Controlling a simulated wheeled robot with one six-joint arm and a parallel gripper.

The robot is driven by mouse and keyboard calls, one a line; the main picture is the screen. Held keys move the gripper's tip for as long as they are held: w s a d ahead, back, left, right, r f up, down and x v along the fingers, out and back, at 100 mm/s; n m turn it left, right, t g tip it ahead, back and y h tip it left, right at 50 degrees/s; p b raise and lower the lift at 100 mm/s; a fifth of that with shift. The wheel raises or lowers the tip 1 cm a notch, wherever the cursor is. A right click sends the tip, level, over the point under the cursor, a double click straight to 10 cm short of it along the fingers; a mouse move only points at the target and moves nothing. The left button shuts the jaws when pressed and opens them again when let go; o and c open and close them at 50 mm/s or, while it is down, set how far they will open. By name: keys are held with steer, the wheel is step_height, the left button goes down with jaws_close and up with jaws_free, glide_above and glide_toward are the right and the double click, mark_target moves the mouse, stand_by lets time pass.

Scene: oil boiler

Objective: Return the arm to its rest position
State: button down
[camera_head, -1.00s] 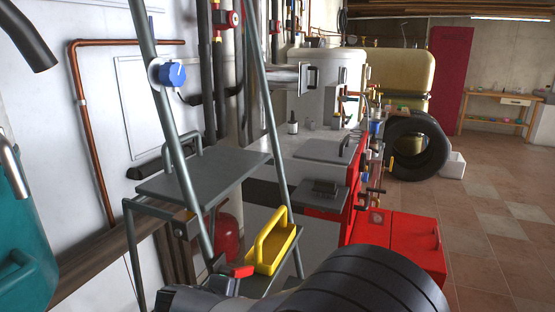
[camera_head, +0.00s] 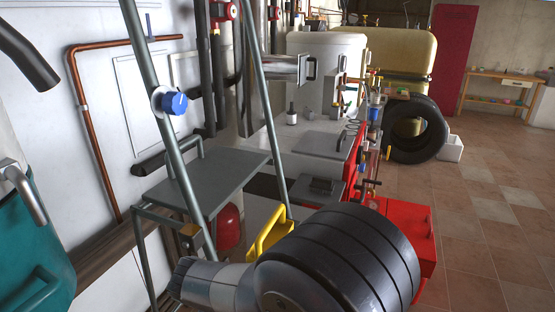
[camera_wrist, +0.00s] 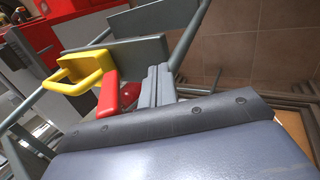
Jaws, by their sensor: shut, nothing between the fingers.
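My arm (camera_head: 335,262) shows as a thick black, ribbed link with a grey joint at the bottom middle of the head view. My gripper (camera_wrist: 158,84) shows in the wrist view as two grey fingers close together, shut and empty. It is out of sight in the head view. A red piece (camera_wrist: 109,97) lies left of the fingers in the wrist view; I cannot tell whether it touches them. A yellow tray with a handle (camera_wrist: 82,72) lies beyond, and in the head view my arm partly covers this tray (camera_head: 268,235).
A grey stepladder (camera_head: 205,185) stands close to my arm on the left. Red boxes (camera_head: 408,222) and a grey-topped boiler (camera_head: 310,143) lie behind my arm. A tyre (camera_head: 433,130) stands farther back. Tiled floor (camera_head: 480,240) on the right is free.

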steer(key=shift+g+y, duration=0.4)
steer(key=shift+g, duration=0.1)
steer(key=shift+s+a+r+p, duration=0.35)
steer(key=shift+s+r+p, duration=0.05)
steer(key=shift+s+r, duration=0.25)
steer(key=shift+s+a+r+p, duration=0.4)
steer(key=shift+s+r, duration=0.2)
steer(key=shift+s, duration=0.1)
steer(key=shift+s+a+r+p, duration=0.35)
steer(key=shift+s+r+p, duration=0.05)
steer(key=shift+s+r, duration=0.25)
steer(key=shift+f, duration=0.1)
steer(key=w+d+f+t+h+b, duration=0.2)
steer(key=w+f+b, duration=0.4)
steer(key=b, duration=0.7)
steer(key=shift+w+d+f+n+t+h, duration=0.25)
steer(key=shift+d+f+t+h, duration=0.2)
steer(key=shift+d+t, duration=0.55)
steer(key=shift+a, duration=0.1)
